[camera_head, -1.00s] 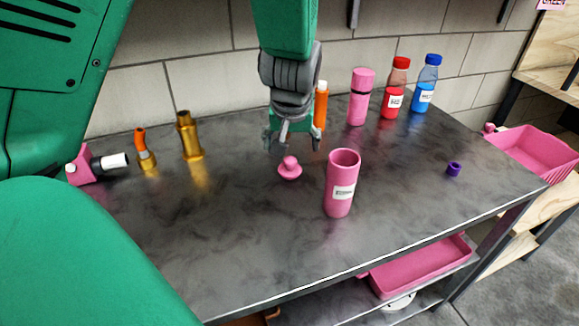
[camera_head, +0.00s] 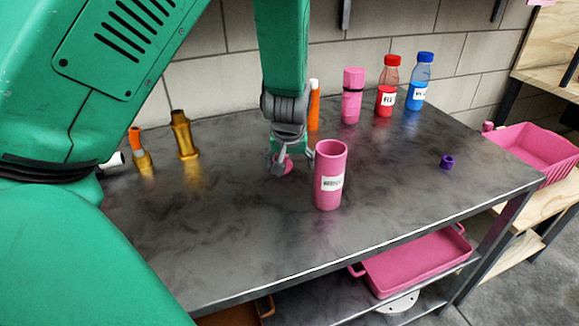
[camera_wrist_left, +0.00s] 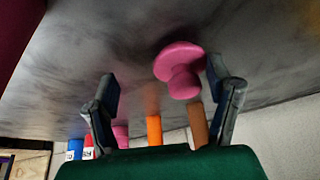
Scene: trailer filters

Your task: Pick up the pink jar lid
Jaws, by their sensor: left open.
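The pink jar lid (camera_head: 285,168), a knobbed disc, lies on the dark metal table and is partly hidden by my left gripper (camera_head: 291,161) in the head view. My left gripper is open, pointing down over the lid. In the left wrist view the lid (camera_wrist_left: 180,68) shows between the spread fingers of my gripper (camera_wrist_left: 162,76), closer to the right-hand finger. I cannot tell whether that finger touches it. The open pink jar (camera_head: 330,178) with a white label stands upright just right of the gripper. My right gripper is not in view.
An orange bottle (camera_head: 314,108), a pink bottle (camera_head: 352,98), a red bottle (camera_head: 387,88) and a blue bottle (camera_head: 418,84) stand behind. Brass pieces (camera_head: 184,136) stand to the left. A small purple ring (camera_head: 447,161) lies right. The table's front is clear.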

